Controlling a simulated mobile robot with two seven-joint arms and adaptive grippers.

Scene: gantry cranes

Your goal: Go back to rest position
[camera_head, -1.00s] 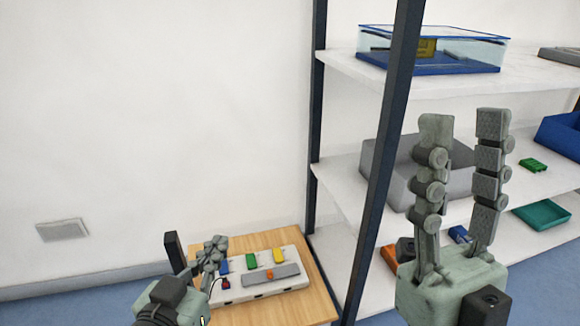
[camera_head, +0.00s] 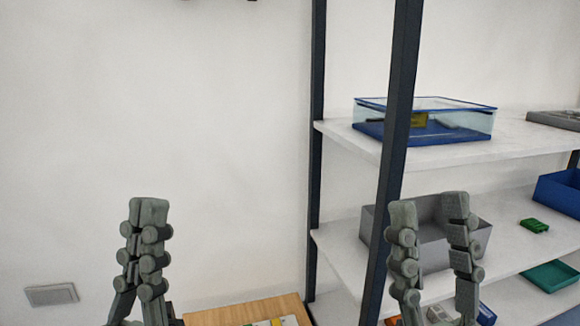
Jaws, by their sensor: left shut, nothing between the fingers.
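My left gripper (camera_head: 148,208) is at the lower left, fingers pointing up in front of the white wall. Its fingers are together with nothing between them. My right gripper (camera_head: 428,208) is at the lower right, in front of the shelf rack. Its two fingers point up and stand apart, with a visible gap and nothing held between them. The palms of both grippers are at or below the bottom edge.
The rack's dark post (camera_head: 393,150) stands just left of my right gripper. A grey bin (camera_head: 477,240) is behind that gripper. A clear blue-based case (camera_head: 425,130) sits on the upper shelf (camera_head: 345,137). A wooden table (camera_head: 245,312) shows at the bottom. Free room lies before the wall.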

